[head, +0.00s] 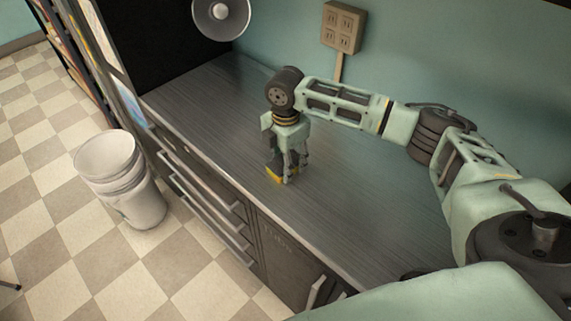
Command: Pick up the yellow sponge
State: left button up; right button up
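The yellow sponge (277,177) lies on the grey metal countertop (215,115), near its front edge. My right gripper (284,171) points straight down at the sponge, with its fingers over and beside it. The fingers hide much of the sponge; yellow shows at their tips, mostly on the left. I cannot tell whether the fingers press on the sponge or only stand around it. My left gripper is out of view.
A wall socket box (342,27) and a round silver lamp-like thing (221,14) are at the back. Drawers with bar handles (205,209) line the counter front. White buckets (122,185) stand on the checkered floor. The counter around the sponge is clear.

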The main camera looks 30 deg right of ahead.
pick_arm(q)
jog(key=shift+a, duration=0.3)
pick_arm(e)
jog(key=shift+c, duration=0.6)
jog(key=shift+r, duration=0.25)
notch_tip(320, 180, up, 4)
jog(key=shift+w+f+b, duration=0.1)
jog(key=shift+f+b, duration=0.15)
jog(key=shift+b, duration=0.6)
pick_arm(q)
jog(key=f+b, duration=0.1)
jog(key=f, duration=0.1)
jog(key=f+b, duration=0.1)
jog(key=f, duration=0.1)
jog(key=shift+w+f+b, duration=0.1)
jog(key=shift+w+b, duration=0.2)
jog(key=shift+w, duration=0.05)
pick_arm(e)
jog(key=s+d+r, duration=0.7)
jog(key=s+d, duration=0.1)
jog(key=shift+d, duration=0.3)
